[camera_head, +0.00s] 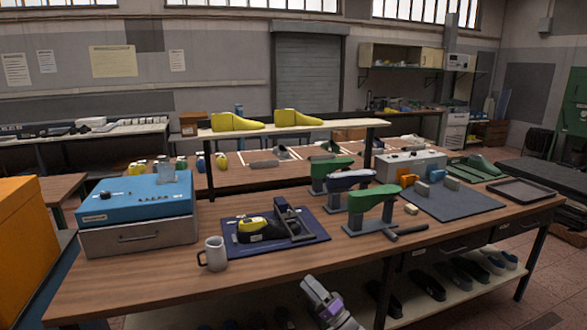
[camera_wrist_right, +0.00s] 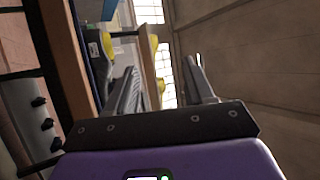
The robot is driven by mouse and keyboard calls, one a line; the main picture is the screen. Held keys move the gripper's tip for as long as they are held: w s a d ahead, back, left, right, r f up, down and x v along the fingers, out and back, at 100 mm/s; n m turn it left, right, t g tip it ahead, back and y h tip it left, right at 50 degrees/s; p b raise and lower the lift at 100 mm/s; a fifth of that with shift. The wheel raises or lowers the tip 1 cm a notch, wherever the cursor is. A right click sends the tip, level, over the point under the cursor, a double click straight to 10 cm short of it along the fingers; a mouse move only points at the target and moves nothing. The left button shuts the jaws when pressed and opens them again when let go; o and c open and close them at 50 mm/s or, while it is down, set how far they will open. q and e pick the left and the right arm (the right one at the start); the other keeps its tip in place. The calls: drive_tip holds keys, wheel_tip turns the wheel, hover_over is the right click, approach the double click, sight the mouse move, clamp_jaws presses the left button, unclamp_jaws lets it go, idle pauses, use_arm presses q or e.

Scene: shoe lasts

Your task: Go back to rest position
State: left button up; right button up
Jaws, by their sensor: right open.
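My right gripper (camera_head: 326,302) shows at the bottom middle of the head view, in front of the table's front edge and apart from the table. In the right wrist view its two fingers (camera_wrist_right: 163,82) are spread apart with nothing between them. My left gripper is not in view. A yellow and black shoe last (camera_head: 262,227) lies on a dark blue mat (camera_head: 238,248) beside a grey clamp-like fixture (camera_head: 288,217). Green lasts (camera_head: 372,196) and a dark blue last (camera_head: 350,179) sit on grey stands. Two yellow lasts (camera_head: 235,122) stand on the raised shelf.
The wooden table (camera_head: 330,272) has a clear front strip. A grey mug (camera_head: 216,254) stands near its front left, by a blue-topped box (camera_head: 135,197). A grey mat (camera_head: 455,204) and a dark tray (camera_head: 520,190) lie at right. Dark shoes (camera_head: 430,286) line the lower shelf.

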drive_tip(key=s+a+f+n+g, duration=0.2)
drive_tip(key=s+a+f+g, duration=0.15)
drive_tip(key=a, duration=0.35)
drive_tip(key=s+a+f+n+g, duration=0.2)
drive_tip(key=s+a+g, duration=0.1)
drive_tip(key=a+g, duration=0.3)
drive_tip(key=s+a+f+n+g+h+p, duration=0.2)
drive_tip(key=s+a+f+g+h, duration=0.3)
drive_tip(key=s+f, duration=0.7)
drive_tip(key=s+d+f+m+h, duration=0.1)
drive_tip(key=s+d+f+h, duration=0.1)
drive_tip(key=s+d+f, duration=0.4)
drive_tip(key=s+d+f+h, duration=0.2)
drive_tip(key=s+f+h, duration=0.15)
drive_tip(key=s, duration=0.45)
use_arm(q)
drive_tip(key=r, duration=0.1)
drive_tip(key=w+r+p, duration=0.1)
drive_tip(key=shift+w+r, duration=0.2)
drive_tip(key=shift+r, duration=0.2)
use_arm(e)
drive_tip(key=s+d+f+m+h, duration=0.1)
drive_tip(key=s+d+m+h, duration=0.1)
drive_tip(key=s+d, duration=0.9)
drive_tip(key=d+h, duration=0.1)
drive_tip(key=d, duration=0.2)
drive_tip(key=shift+s+d+f+m, duration=0.2)
drive_tip(key=shift+d+f+m, duration=0.05)
drive_tip(key=shift+m, duration=0.05)
